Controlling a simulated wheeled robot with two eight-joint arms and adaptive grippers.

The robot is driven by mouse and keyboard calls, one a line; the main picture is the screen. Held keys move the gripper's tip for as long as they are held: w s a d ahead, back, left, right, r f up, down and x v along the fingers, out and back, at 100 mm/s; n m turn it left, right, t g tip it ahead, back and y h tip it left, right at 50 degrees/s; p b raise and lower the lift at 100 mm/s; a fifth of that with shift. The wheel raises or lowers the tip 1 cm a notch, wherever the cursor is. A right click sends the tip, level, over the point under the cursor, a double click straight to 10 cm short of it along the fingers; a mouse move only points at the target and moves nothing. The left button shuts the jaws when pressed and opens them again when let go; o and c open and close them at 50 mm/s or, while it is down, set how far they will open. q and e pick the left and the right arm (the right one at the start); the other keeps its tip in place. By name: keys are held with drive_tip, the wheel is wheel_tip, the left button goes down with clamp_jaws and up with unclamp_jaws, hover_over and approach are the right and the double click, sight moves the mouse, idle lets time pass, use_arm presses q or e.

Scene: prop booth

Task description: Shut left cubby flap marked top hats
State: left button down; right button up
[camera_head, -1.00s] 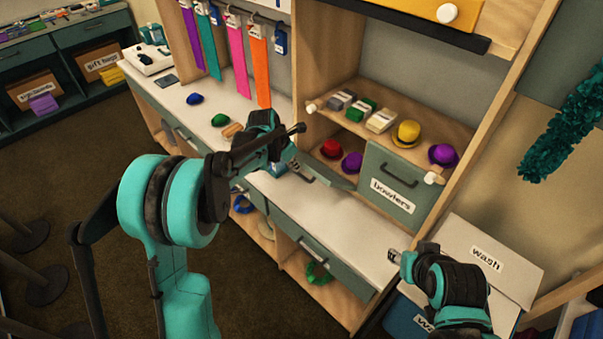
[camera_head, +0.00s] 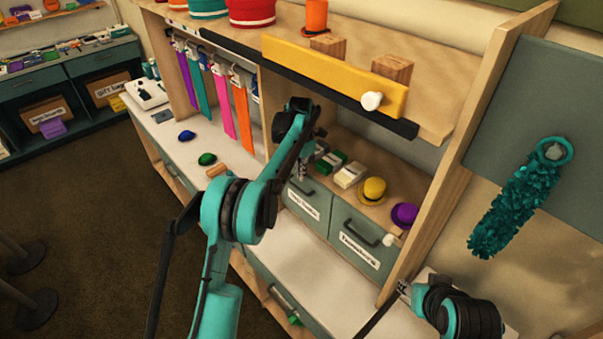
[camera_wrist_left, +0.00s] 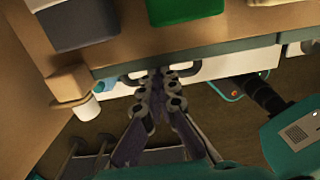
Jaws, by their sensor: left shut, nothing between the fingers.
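The left cubby flap (camera_head: 310,211) is teal with a handle and a white label, blurred but seemingly reading top hats. It stands upright across its cubby, beside the upright bowlers flap (camera_head: 362,232); I cannot tell if it is fully flush. My left gripper (camera_head: 302,174) points down at the flap's upper left part, shut and empty. In the left wrist view its fingertips (camera_wrist_left: 160,82) are together by the flap's teal top edge (camera_wrist_left: 215,50); contact is unclear. My right gripper (camera_head: 402,291) is low at right, its fingers too small to read.
Above the flaps a shelf holds small boxes (camera_head: 350,174), a yellow hat (camera_head: 373,190) and a purple hat (camera_head: 404,214). A yellow bar with a white knob (camera_head: 372,101) hangs above. The white counter (camera_head: 300,250) in front is mostly clear.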

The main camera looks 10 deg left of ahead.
use_arm(q)
drive_tip(key=shift+w+d+r, duration=0.15)
drive_tip(key=shift+w, duration=0.15)
